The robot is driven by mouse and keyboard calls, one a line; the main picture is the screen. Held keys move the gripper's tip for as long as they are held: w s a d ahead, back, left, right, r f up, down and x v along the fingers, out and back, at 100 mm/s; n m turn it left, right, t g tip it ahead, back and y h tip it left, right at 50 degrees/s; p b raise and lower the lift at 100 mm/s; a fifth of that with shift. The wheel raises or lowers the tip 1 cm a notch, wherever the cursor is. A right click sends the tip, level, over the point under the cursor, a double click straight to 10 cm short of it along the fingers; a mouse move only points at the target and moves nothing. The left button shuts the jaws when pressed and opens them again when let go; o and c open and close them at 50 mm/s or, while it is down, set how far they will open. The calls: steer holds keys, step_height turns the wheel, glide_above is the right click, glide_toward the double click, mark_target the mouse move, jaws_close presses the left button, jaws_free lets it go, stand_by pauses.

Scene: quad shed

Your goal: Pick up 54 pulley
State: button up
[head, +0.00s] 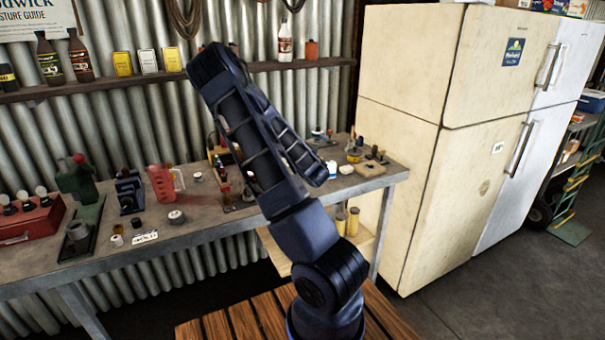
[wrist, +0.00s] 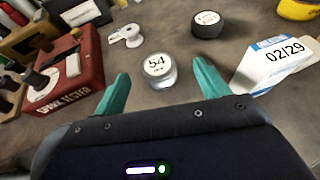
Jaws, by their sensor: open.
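The 54 pulley (wrist: 158,72) shows in the wrist view as a small, pale, round piece with "54" on its top. It stands on the grey bench top between and slightly beyond the two teal fingers of my gripper (wrist: 163,68). The fingers are apart and nothing is held; bench shows on both sides of the pulley. In the head view my arm covers part of the bench, and I cannot make out the gripper or pick out the 54 pulley there.
In the wrist view, a red spark tester box (wrist: 75,75) stands left, a white spool (wrist: 127,36) and a dark round piece (wrist: 207,24) lie beyond, and a white box marked 02/29 (wrist: 272,62) is close right. The head view shows a cluttered workbench (head: 215,218) and a fridge (head: 405,150).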

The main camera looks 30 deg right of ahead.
steer(key=shift+a+f+x, duration=0.1)
steer(key=shift+f+x, duration=0.05)
steer(key=shift+x, duration=1.45)
steer(key=shift+a+f+x, duration=0.1)
steer(key=shift+f+x, duration=0.05)
steer(key=shift+x, duration=1.4)
steer(key=c, duration=1.1)
steer(key=shift+c, duration=0.2)
